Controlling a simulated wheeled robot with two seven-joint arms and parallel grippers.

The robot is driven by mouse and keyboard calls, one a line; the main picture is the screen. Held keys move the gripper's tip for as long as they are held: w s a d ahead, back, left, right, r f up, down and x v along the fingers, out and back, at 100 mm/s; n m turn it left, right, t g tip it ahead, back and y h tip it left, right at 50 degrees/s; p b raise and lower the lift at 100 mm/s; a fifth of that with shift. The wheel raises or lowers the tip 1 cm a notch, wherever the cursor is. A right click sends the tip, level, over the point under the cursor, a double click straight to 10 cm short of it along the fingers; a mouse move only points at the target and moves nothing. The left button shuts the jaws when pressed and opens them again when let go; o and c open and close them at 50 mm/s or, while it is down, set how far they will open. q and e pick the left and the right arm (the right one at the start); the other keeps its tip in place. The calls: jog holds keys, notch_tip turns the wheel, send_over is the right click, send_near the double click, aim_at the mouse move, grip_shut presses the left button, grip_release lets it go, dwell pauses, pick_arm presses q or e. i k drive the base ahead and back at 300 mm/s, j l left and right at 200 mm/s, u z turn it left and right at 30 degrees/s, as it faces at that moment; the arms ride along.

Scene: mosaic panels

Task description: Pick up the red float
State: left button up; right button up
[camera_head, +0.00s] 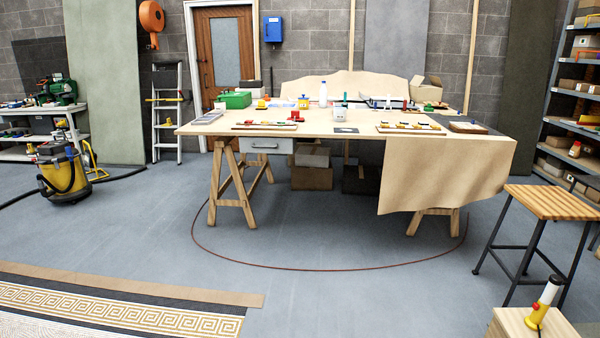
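The worktable (350,124) stands some way ahead of me on wooden trestles. A small red item (297,116) sits at its front edge left of the middle, by a flat board with small coloured pieces; it could be the red float, but it is too small to be sure. Neither of my grippers is in view.
Open grey floor (330,235) lies before the table, crossed by a curved reddish line. A mosaic panel (110,310) is at the lower left, a stool (552,203) and wooden box (530,325) at the right. A yellow vacuum (66,180) and stepladder (166,115) stand left.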

aim_at(294, 112)
jog(key=i, duration=2.7)
